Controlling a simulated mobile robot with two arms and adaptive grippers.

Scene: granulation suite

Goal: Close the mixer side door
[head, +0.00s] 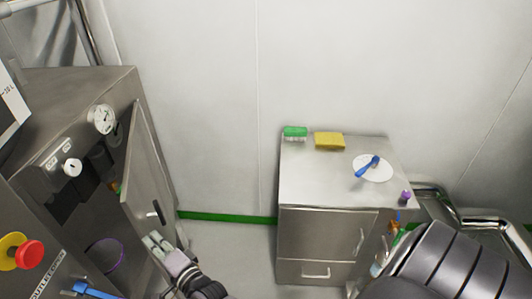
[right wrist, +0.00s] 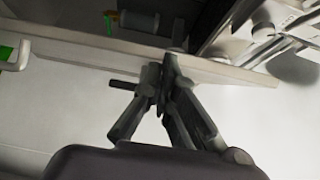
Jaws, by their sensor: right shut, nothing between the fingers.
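The mixer (head: 75,90) is a steel cabinet on the left of the head view. Its side door (head: 147,165) stands open, swung out to the right, with the dark interior showing. A black handle (head: 155,212) is on the door's face near its lower part. My right gripper (head: 158,243) is shut and empty, just below the handle at the door's lower edge. In the right wrist view the shut fingers (right wrist: 168,70) overlap the pale door edge (right wrist: 90,42), and the black handle (right wrist: 124,86) sticks out beside them. I cannot tell whether they touch the door. My left gripper is not in view.
A red emergency button (head: 30,254) and a gauge (head: 102,119) are on the mixer. A steel cabinet (head: 325,220) on the right bears a green brush (head: 295,132), a yellow sponge (head: 329,141) and a white dish (head: 384,174) with a blue scoop (head: 366,168). Floor between is clear.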

